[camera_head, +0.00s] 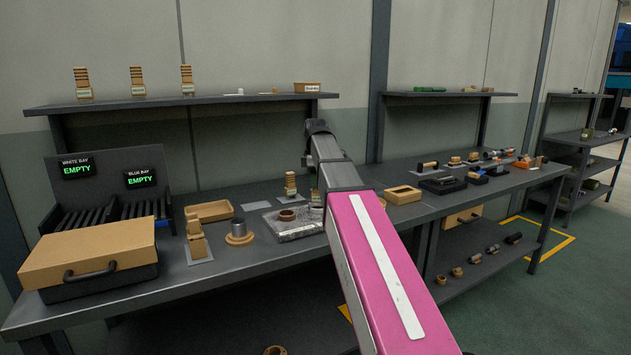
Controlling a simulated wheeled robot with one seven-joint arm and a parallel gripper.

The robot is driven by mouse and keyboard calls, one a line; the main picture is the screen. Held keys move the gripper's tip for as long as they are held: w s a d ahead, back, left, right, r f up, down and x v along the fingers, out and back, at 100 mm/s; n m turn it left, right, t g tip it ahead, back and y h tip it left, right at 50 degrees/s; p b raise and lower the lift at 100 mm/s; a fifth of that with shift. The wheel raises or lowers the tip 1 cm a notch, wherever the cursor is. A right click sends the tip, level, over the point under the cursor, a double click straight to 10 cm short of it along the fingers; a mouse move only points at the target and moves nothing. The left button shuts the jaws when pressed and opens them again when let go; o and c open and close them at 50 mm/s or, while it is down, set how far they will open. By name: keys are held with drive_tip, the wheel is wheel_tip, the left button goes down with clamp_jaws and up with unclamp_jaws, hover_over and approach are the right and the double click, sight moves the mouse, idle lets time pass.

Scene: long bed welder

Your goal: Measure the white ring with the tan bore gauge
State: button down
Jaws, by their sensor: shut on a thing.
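My gripper (311,172) hangs down at the far end of my arm, over the back of the long bench near its middle. It is mostly hidden behind my own arm links. A tan piece with a pale label (316,198), which looks like the tan bore gauge, shows just below it and is partly hidden; the gripper is shut on it. A brown ring (287,215) sits on a grey speckled plate (312,226) left of and below my gripper. I cannot make out a white ring for certain.
A tan stepped stack (290,185) stands just left of my gripper, another (196,241) farther left beside a round tan-based post (239,232). A tan-lidded case (90,252) and two bays (115,200) marked EMPTY fill the left end. Open tan trays (209,211) (403,195) flank the middle.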

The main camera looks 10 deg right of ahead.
drive_tip(key=shift+r, duration=3.55)
drive_tip(key=shift+r+n, duration=1.2)
drive_tip(key=shift+r, duration=0.3)
